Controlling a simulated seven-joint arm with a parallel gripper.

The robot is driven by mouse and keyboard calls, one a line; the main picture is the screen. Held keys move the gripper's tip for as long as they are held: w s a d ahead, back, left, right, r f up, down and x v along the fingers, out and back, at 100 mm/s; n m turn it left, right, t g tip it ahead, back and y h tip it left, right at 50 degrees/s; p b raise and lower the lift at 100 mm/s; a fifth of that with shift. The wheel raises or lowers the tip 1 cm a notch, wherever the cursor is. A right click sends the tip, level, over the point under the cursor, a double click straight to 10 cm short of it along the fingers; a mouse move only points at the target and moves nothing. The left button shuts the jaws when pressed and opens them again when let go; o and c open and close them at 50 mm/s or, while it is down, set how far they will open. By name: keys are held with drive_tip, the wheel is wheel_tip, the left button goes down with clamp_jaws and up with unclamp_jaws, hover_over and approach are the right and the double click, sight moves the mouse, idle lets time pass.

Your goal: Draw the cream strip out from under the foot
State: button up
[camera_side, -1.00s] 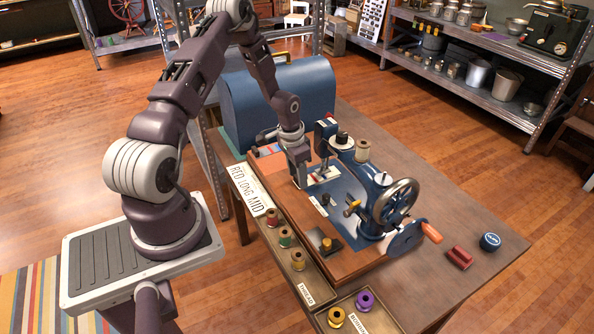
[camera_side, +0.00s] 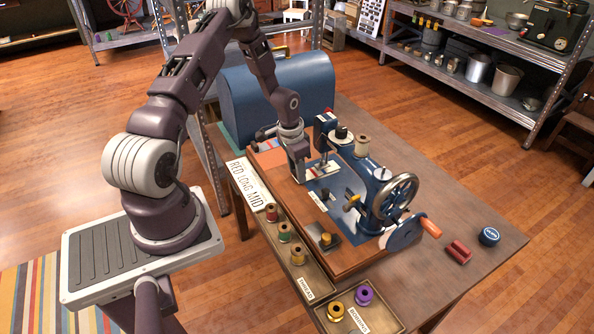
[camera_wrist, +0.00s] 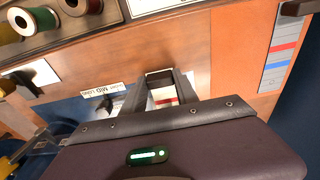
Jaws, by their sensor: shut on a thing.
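My gripper (camera_wrist: 167,84) is shut on the cream strip (camera_wrist: 164,97), which shows with a red band between the fingers in the wrist view. In the side view my gripper (camera_side: 299,179) is low over the wooden base, just left of the needle end of the blue sewing machine (camera_side: 378,197). A pale piece with a red mark (camera_side: 322,168) shows beside it, near the presser foot. The foot is small and partly behind my gripper, so I cannot tell whether the strip is still under it.
A thread tray (camera_side: 320,283) with several spools and a bobbin tray (camera_side: 375,318) line the front edge. A RED LONG MID card (camera_side: 257,187) lies at the left. A blue domed case (camera_side: 276,98) stands behind. The table's right side is mostly clear.

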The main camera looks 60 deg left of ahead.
drive_tip(key=shift+s, duration=4.75)
drive_tip(key=shift+r, duration=0.1)
wheel_tip(320, 180, up, 6)
drive_tip(key=shift+f, duration=0.1)
